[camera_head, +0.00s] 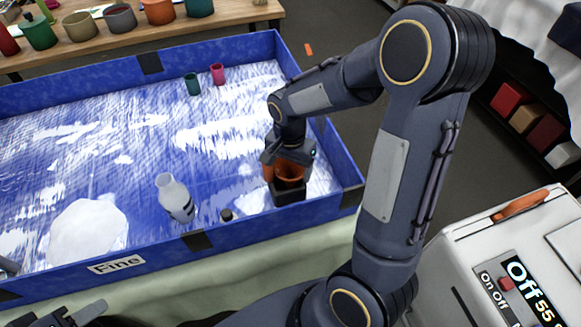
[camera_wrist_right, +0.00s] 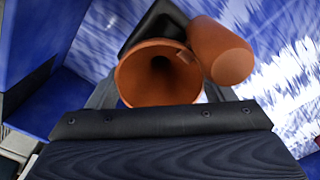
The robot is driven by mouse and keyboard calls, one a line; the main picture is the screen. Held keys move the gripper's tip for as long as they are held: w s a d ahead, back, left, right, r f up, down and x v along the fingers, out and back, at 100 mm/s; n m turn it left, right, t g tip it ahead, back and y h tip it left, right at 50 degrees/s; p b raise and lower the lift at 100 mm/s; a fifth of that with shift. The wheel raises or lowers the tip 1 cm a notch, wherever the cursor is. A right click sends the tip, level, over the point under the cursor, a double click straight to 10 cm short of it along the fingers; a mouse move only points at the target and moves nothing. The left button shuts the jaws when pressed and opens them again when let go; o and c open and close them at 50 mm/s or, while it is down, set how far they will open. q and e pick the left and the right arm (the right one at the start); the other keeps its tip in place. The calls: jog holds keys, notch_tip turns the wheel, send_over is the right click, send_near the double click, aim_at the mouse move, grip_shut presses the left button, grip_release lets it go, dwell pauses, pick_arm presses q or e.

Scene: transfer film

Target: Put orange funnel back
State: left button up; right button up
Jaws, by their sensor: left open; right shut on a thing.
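The orange funnel (camera_head: 290,172) is in my right gripper (camera_head: 288,156), at the right end of the blue-walled tray (camera_head: 335,160). The right wrist view shows its wide mouth and dark hole (camera_wrist_right: 150,88), with my gripper shut on it. A black block-like holder (camera_head: 289,194) is directly under the funnel, and it shows behind the funnel in the wrist view (camera_wrist_right: 152,28). I cannot tell whether the funnel rests in it. An orange cup-like piece (camera_wrist_right: 220,52) is close beside the funnel. My left gripper (camera_head: 70,310) is open and empty at the bottom left, partly cut off.
A white bottle (camera_head: 175,199) and a small dark-capped item (camera_head: 227,214) stand in the tray near the front wall. Green (camera_head: 192,84) and pink (camera_head: 217,75) cups stand at the back. A white mound (camera_head: 88,230) lies left. A machine (camera_head: 500,265) stands right.

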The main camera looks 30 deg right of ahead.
jog(key=shift+f, duration=0.2)
jog(key=shift+f, duration=0.25)
jog(key=o, duration=1.1)
jog(key=shift+r, duration=0.1)
